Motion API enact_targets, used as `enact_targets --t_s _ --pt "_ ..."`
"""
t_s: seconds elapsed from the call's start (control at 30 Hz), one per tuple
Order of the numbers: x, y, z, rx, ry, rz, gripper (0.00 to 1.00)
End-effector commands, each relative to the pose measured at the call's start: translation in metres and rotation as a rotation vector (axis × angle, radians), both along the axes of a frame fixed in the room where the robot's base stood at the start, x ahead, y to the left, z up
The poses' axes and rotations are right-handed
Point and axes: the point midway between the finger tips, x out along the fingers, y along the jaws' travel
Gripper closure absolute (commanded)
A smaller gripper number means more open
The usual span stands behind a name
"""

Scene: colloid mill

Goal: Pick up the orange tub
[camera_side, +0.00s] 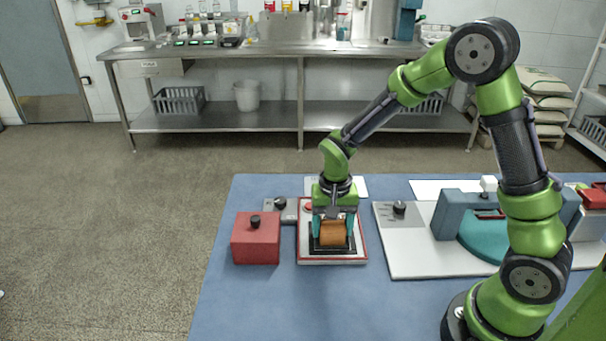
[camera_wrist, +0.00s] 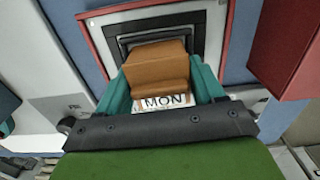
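The orange tub (camera_side: 333,234) is at the black square frame of a white, red-rimmed unit (camera_side: 333,260) on the blue table. In the wrist view the tub (camera_wrist: 156,68) is a brown-orange block with a white label reading MON at its near side. My gripper (camera_side: 333,226) points down over it, with one teal finger on each side of the tub. In the wrist view the fingers (camera_wrist: 160,84) lie close along both sides, but whether they press on it is unclear. The tub's underside is hidden, so I cannot tell whether it rests on the unit.
A red box with a black knob (camera_side: 256,241) stands just left of the unit. A grey knob panel (camera_side: 281,208) lies behind it. To the right is a white base (camera_side: 415,265) with a blue-grey and teal machine (camera_side: 470,222). The table's front left is clear.

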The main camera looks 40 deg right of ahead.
Motion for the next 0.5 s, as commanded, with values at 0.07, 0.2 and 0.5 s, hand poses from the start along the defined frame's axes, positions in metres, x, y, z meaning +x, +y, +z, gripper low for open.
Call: enact_targets --t_s 0.07,0.2,0.5 --pt "0.0 0.0 0.0002 0.0 0.0 0.0 0.45" --pt "0.0001 0.0 0.0004 -0.001 -0.001 0.0 0.65" --pt "0.0004 0.0 0.003 0.0 -0.001 0.0 0.65"
